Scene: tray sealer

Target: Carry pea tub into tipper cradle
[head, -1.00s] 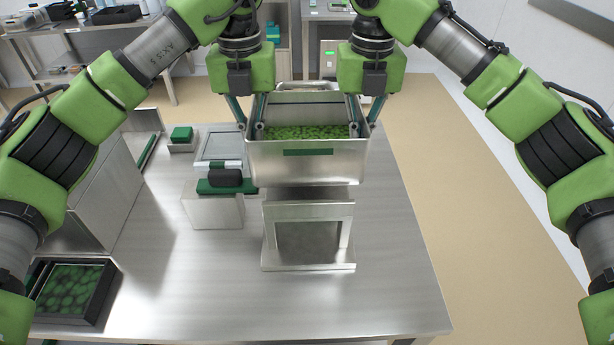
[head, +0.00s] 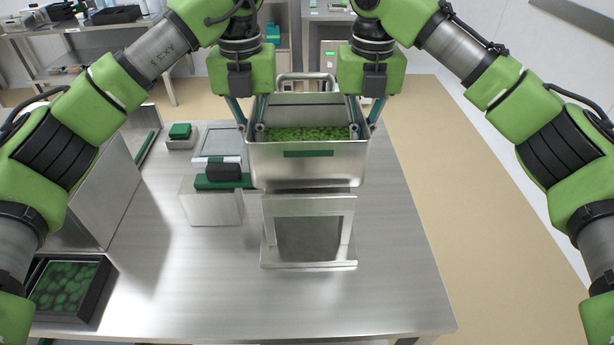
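The pea tub (head: 307,171), a steel box with green peas inside and a dark green label on its front, hangs level between my two grippers. My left gripper (head: 251,134) is on its left side wall and my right gripper (head: 366,132) is on its right side wall. The fingers look closed on the walls, though the tips are partly hidden. The tipper cradle (head: 352,230), a steel frame with an open front, stands on the table just in front of and below the tub. The tub's lower edge is close to the cradle's top in the picture; the gap cannot be told.
A steel box with a green-topped device (head: 212,205) stands left of the cradle. A black tray of green contents (head: 72,288) lies at the front left. A small green block (head: 180,132) sits at the back left. The table (head: 400,290) is clear right of the cradle.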

